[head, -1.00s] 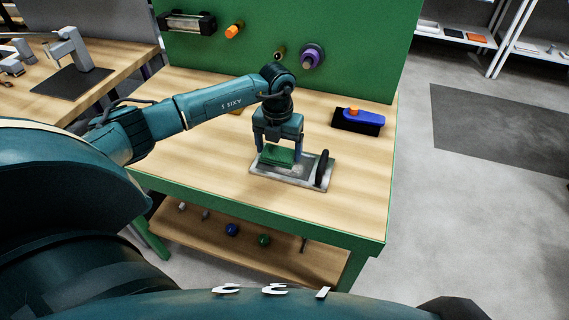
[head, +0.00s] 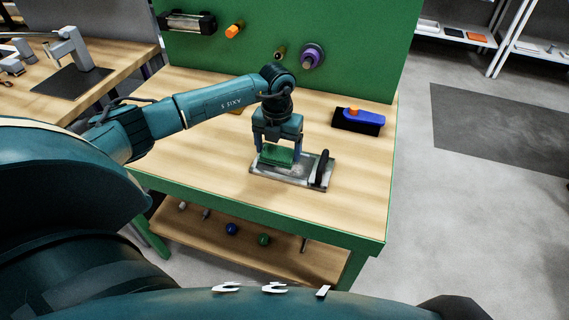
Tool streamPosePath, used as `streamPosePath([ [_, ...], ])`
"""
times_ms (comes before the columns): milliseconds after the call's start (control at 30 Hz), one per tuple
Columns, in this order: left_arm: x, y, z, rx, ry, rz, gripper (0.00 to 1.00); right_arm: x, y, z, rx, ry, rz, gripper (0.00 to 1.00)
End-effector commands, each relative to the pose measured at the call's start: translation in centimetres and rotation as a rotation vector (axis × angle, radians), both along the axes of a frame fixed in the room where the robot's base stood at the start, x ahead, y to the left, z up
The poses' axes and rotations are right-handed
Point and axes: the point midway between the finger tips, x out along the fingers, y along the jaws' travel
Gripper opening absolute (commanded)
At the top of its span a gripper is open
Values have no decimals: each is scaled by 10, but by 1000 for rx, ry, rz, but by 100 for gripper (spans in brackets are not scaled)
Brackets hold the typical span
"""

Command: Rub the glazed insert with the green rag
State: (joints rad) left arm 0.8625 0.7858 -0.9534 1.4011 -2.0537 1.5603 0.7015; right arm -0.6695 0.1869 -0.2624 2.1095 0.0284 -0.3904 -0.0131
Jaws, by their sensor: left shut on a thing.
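The glazed insert (head: 300,172) is a flat panel with a grey, glossy, smudged middle and a pale frame, lying on the wooden workbench. A black upright handle stands at its right end. My left gripper (head: 277,148) points down over the left part of the panel and is shut on the green rag (head: 276,156), a folded block. The rag is at the panel's surface, over its back left part; I cannot tell for certain whether it touches. The rag and gripper hide that part of the panel. My right gripper is not in view.
A blue and black brush-like tool (head: 358,120) with an orange knob lies at the workbench's (head: 220,150) back right. A green board (head: 350,50) with hung tools rises behind. A lower shelf (head: 250,255) holds small balls. Bare bench surrounds the panel.

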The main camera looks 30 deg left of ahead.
Motion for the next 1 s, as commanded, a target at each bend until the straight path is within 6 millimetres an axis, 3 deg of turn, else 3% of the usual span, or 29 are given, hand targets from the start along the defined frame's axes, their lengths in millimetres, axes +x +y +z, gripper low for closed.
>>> streamPosePath([
  [167,1,-6,-1,0,1,-2,55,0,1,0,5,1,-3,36],
  [533,11,-41,1,-1,-1,-1,55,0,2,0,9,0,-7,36],
  [1000,10,-34,2,0,-3,2,55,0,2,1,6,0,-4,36],
])
